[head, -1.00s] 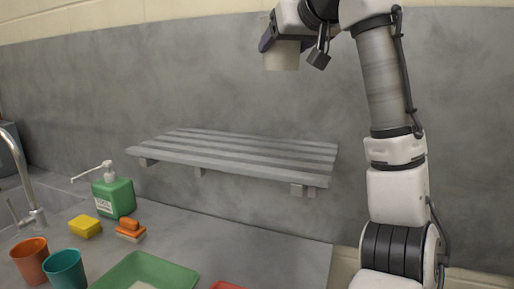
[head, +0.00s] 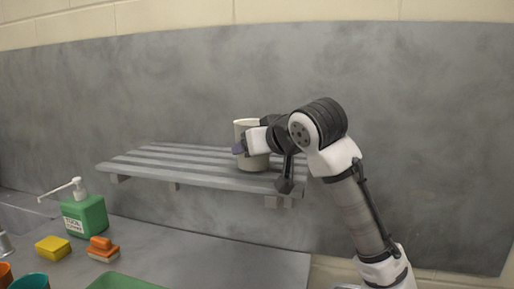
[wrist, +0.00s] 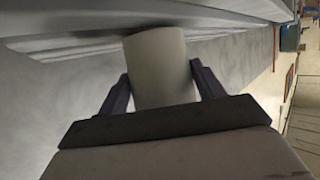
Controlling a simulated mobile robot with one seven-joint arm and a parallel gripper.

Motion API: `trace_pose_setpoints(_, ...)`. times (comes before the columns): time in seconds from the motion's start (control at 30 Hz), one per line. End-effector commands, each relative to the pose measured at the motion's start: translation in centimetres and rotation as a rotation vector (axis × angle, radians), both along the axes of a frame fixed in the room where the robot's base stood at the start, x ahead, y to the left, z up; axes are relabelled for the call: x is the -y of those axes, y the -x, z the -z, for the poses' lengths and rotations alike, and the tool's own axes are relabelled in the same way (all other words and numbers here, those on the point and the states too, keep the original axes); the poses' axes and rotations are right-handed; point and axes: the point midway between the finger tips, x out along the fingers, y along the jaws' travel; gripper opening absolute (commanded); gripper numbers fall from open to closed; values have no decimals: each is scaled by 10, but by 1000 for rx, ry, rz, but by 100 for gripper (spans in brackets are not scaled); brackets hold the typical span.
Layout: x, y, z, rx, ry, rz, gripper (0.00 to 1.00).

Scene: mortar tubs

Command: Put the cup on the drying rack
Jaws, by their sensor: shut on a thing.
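The cream cup (head: 253,162) is upright at the right part of the grey slatted drying rack (head: 150,168), its rim upward. My gripper (head: 246,147) is shut on the cup's side, reaching in from the right. In the wrist view the cup (wrist: 160,62) stands between the two dark fingers (wrist: 162,88), and its far end meets the rack slats (wrist: 75,40) in the picture. The cup's base looks at the slats' level; I cannot tell whether it touches them. Part of the cup is hidden by my gripper.
The rack is fixed to the grey wall (head: 420,110), and its left slats are empty. Below on the counter (head: 215,250) are a green soap bottle (head: 84,216), a yellow sponge (head: 53,249), an orange brush (head: 103,249), a teal cup (head: 28,281) and a green tray (head: 122,283).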

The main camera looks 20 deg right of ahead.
Motion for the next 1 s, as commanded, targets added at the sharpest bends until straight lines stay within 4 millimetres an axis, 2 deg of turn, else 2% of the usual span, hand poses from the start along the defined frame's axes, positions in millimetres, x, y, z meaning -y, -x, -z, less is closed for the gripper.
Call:
trace_pose_setpoints(0.4, -1, 0, 9, 1, -1, -1, 42)
trace_pose_setpoints(0.43, 0, 0, 8, 1, 0, -1, 71)
trace_pose_setpoints(0.57, 0, 0, 7, 1, 0, -1, 88)
trace_pose_setpoints(0.9, 0, 0, 3, 1, 1, 1, 89)
trace_pose_setpoints(1.0, 1, 9, 0, 3, 1, 0, 89)
